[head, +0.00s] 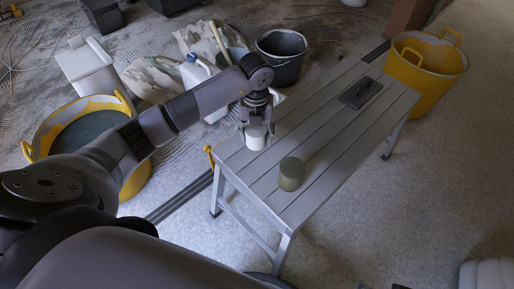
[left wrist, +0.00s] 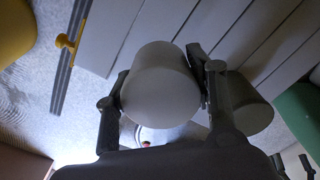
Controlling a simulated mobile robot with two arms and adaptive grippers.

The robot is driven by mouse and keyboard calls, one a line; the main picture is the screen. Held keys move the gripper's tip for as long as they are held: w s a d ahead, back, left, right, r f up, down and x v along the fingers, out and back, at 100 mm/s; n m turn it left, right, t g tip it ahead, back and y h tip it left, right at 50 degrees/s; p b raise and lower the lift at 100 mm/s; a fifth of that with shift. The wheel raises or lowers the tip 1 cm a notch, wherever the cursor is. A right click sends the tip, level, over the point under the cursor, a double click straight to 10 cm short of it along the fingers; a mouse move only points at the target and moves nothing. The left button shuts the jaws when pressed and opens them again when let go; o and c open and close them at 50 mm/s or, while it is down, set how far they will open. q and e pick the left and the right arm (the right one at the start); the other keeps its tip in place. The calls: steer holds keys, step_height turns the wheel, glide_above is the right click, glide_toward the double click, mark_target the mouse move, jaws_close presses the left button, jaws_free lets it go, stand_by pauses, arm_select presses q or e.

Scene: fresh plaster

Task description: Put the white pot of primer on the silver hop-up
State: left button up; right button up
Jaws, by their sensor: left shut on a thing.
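The white pot of primer (head: 256,137) is between the fingers of my left gripper (head: 257,128), which is shut on it. In the left wrist view the pot (left wrist: 160,88) fills the space between the two fingers. The silver hop-up (head: 325,128) is a long slatted platform on legs. The pot is over the hop-up's near left end; I cannot tell whether it touches the top.
A grey-green cylinder (head: 291,173) stands on the hop-up near the held pot. A dark float (head: 361,92) lies at its far end. A yellow clamp (head: 209,153) sits at its left edge. Yellow tubs (head: 425,65), a black bucket (head: 281,55) and bags stand around. Mid-platform is clear.

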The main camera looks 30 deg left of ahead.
mark_target(256, 154)
arm_select(q)
step_height(256, 154, down, 3)
steer(key=shift+r, duration=0.15)
step_height(256, 154, down, 4)
steer(key=shift+r+b, duration=0.25)
steer(key=shift+b, duration=0.3)
arm_select(e)
steer(key=shift+v, duration=1.05)
steer(key=shift+s+d+f, duration=0.1)
steer(key=shift+s, duration=0.05)
arm_select(q)
steer(key=o, duration=1.3)
steer(key=shift+c, duration=0.2)
